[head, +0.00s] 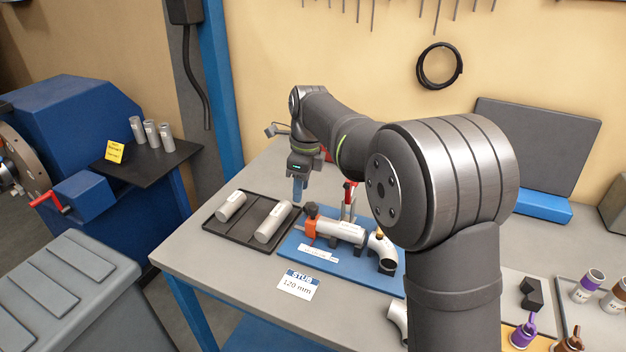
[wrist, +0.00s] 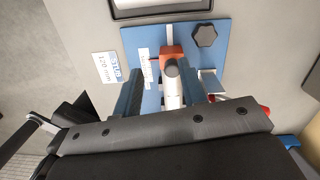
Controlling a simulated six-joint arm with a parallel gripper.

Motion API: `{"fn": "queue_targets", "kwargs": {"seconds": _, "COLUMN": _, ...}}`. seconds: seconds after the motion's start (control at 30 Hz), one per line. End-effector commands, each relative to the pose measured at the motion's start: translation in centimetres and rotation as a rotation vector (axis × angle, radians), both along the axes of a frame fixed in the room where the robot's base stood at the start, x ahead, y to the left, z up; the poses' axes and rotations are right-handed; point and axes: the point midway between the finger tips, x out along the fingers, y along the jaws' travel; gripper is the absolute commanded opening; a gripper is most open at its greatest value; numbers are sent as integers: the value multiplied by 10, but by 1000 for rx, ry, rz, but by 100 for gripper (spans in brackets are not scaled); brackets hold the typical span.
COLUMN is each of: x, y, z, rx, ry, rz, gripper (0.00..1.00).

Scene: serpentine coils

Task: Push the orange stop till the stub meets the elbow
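The orange stop (head: 310,229) sits at the left end of the blue fixture board (head: 340,264), with a black knob (head: 311,210) beside it. The pale stub (head: 343,232) lies to its right on the board. The grey elbow (head: 383,246) stands at the right end; whether stub and elbow touch is too small to tell. My gripper (head: 298,190) hangs with blue fingers pointing down, above and behind the stop. In the wrist view the fingers of my gripper (wrist: 162,72) are apart, with the orange stop (wrist: 172,53) seen between and beyond them; nothing is held.
A black tray (head: 233,236) with grey tubes lies left of the board. A red-handled clamp (head: 349,194) rises behind the stub. A "STUB 120 mm" card (head: 298,285) lies in front. My arm hides part of the right side. The bench's front left is clear.

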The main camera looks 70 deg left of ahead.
Motion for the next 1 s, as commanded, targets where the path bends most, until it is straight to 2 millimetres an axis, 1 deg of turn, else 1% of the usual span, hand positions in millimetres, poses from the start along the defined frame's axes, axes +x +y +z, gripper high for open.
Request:
{"fn": "queue_targets", "kwargs": {"seconds": 0.03, "x": -12, "y": -3, "z": 0, "rx": -43, "ry": 20, "rz": -34, "gripper": 38}}
{"fn": "queue_targets", "kwargs": {"seconds": 0.1, "x": 12, "y": -5, "z": 8, "rx": -45, "ry": -39, "rz": -104, "gripper": 38}}
{"fn": "queue_targets", "kwargs": {"seconds": 0.2, "x": 24, "y": -7, "z": 12, "rx": -52, "ry": -77, "rz": -153, "gripper": 38}}
{"fn": "queue_targets", "kwargs": {"seconds": 0.27, "x": 27, "y": -8, "z": 9, "rx": -55, "ry": -86, "rz": -165, "gripper": 38}}
{"fn": "queue_targets", "kwargs": {"seconds": 0.37, "x": 27, "y": -8, "z": -4, "rx": -55, "ry": -88, "rz": -167, "gripper": 38}}
{"fn": "queue_targets", "kwargs": {"seconds": 0.5, "x": 27, "y": -8, "z": -31, "rx": -56, "ry": -88, "rz": -165, "gripper": 38}}
{"fn": "queue_targets", "kwargs": {"seconds": 0.7, "x": 27, "y": -8, "z": -64, "rx": -55, "ry": -88, "rz": -164, "gripper": 38}}
{"fn": "queue_targets", "kwargs": {"seconds": 0.83, "x": 27, "y": -8, "z": -74, "rx": -52, "ry": -88, "rz": -163, "gripper": 38}}
{"fn": "queue_targets", "kwargs": {"seconds": 1.0, "x": 27, "y": -8, "z": -77, "rx": -52, "ry": -88, "rz": -163, "gripper": 38}}
